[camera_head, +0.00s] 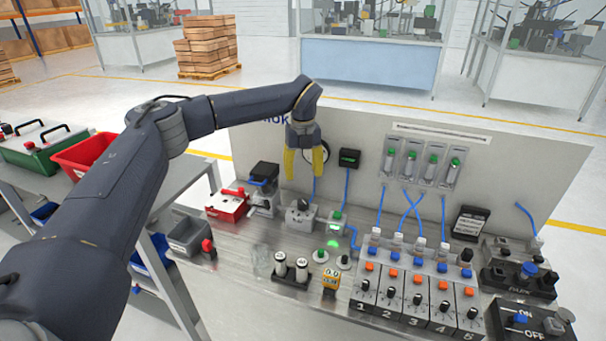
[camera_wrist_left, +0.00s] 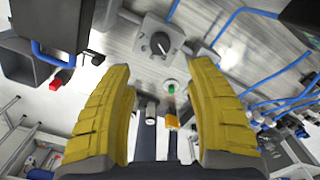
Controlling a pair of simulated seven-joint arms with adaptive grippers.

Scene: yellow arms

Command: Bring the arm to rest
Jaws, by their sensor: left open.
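My left arm (camera_head: 115,185) comes in from the lower left and reaches over the bench. My left gripper (camera_head: 304,176) hangs from it, pointing down in front of the grey back panel. Its two yellow fingers are apart with nothing between them. In the left wrist view the open fingers (camera_wrist_left: 163,115) frame the bench top below. A grey box with a black knob (camera_wrist_left: 158,43) shows ahead of them, and it also shows in the head view (camera_head: 300,213) below the gripper. My right gripper is in neither view.
The metal bench carries a red box (camera_head: 228,205), two small cylinders (camera_head: 291,267), a yellow block (camera_head: 330,282) and a row of numbered switch modules (camera_head: 415,300). Blue tubes (camera_head: 380,210) run along the back panel (camera_head: 480,165). A red bin (camera_head: 82,158) stands on the left shelf.

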